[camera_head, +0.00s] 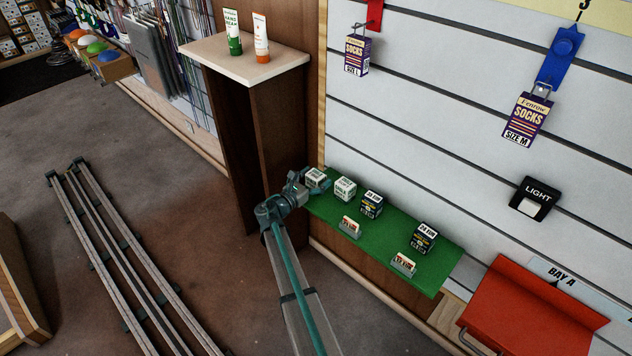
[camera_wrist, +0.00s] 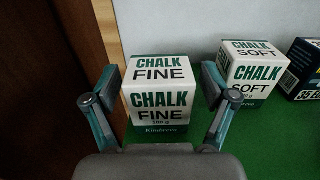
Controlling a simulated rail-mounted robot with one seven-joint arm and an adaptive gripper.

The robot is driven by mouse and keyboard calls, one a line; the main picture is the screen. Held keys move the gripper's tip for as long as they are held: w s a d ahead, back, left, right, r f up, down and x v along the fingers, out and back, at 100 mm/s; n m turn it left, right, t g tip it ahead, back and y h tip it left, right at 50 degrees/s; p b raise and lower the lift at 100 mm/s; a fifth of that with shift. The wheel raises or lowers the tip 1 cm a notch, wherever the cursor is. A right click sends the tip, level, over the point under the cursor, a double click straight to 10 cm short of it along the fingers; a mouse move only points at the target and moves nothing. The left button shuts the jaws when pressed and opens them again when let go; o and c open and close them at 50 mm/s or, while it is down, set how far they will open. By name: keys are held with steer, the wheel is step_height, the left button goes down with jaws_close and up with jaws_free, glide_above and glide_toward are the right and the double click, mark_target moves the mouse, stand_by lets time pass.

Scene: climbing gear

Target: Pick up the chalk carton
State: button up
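The white and green CHALK FINE carton (camera_head: 316,177) stands upright on the green shelf, at its far left end. In the wrist view the same carton (camera_wrist: 160,103) fills the space between the two fingers of my gripper (camera_wrist: 163,82). One finger is on each side, with a small gap showing at the right; contact at the left is unclear. My gripper (camera_head: 301,184) is open around the carton. A second chalk carton, marked CHALK SOFT (camera_head: 345,189), stands just to the right; it also shows in the wrist view (camera_wrist: 252,70).
Dark cartons (camera_head: 372,203) (camera_head: 423,238) stand farther right on the green shelf (camera_head: 388,252), with small card holders (camera_head: 350,227) in front. A brown wooden panel (camera_wrist: 58,70) rises close to the left of the gripper. The slatted wall is behind the shelf.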

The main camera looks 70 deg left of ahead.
steer(key=c, duration=1.1)
